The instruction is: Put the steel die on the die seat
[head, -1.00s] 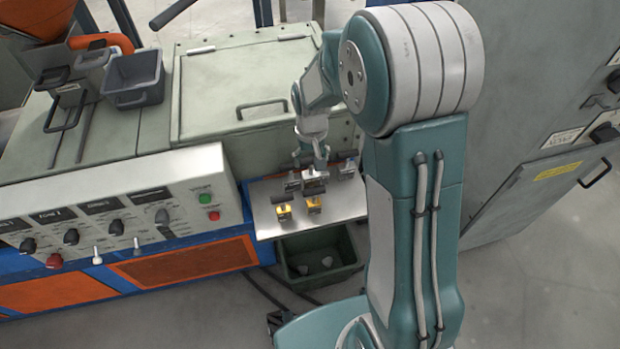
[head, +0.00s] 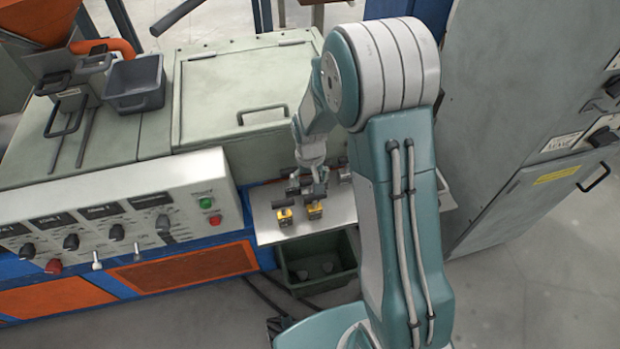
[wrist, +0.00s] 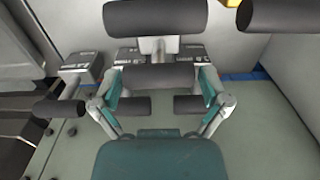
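My gripper (head: 307,182) is low over the metal shelf (head: 272,228), among small blocks with dark bar handles. In the wrist view my gripper (wrist: 160,88) has its teal fingers wide apart. A dark handle (wrist: 160,75) lies between them, its ends close to the fingers; no firm grip shows. Grey steel-looking blocks show behind it, one at the left (wrist: 82,67) with its own handle (wrist: 58,108). Two yellow blocks, left (head: 284,217) and right (head: 314,211), sit nearer the shelf's front. I cannot tell which block is the steel die; the die seat is not clearly identifiable.
The green machine cover (head: 245,90) rises behind the shelf, and the control panel (head: 120,215) stands at its left. A dark green bin (head: 320,282) is below. A tall grey cabinet (head: 490,120) stands to the right. A larger handle (wrist: 155,18) is close to my gripper.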

